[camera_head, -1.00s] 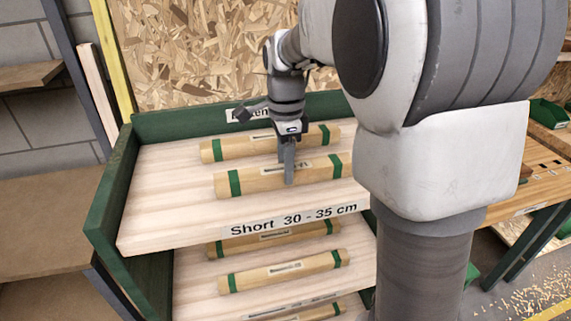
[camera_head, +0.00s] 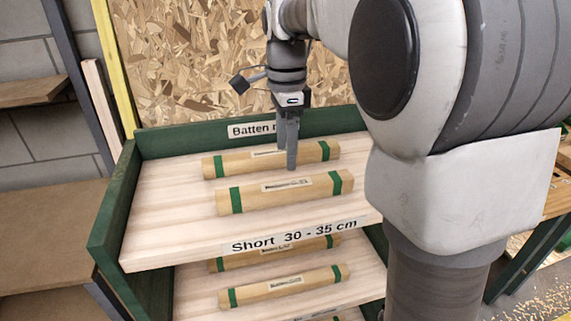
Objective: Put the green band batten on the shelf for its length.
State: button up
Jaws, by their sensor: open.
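A batten with green bands (camera_head: 286,192) lies at the front of the top shelf (camera_head: 150,240), whose edge reads "Short 30 - 35 cm". A second green band batten (camera_head: 226,165) lies behind it, roughly parallel. My gripper (camera_head: 286,165) is open and empty. Its fingers point down above the top shelf and overlap the rear batten in the picture. The fingertips appear clear of the front batten. I cannot tell whether they touch the rear one.
A lower shelf holds more green band battens (camera_head: 285,285). A green side wall (camera_head: 108,215) and back board labelled "Batten" (camera_head: 200,135) enclose the rack. My arm hides the rack's right side. A wooden bench (camera_head: 557,200) stands at the right.

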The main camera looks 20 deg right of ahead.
jog(key=s+r+n+t, duration=0.3)
jog(key=s+n, duration=0.6)
jog(key=s, duration=0.2)
jog(key=s+f+n+t, duration=0.2)
jog(key=s+f+n, duration=0.3)
jog(key=s+n, duration=0.4)
jog(key=shift+s+f+t, duration=0.2)
jog(key=shift+s+t, duration=0.05)
jog(key=shift+t, duration=0.05)
dwell(0.5)
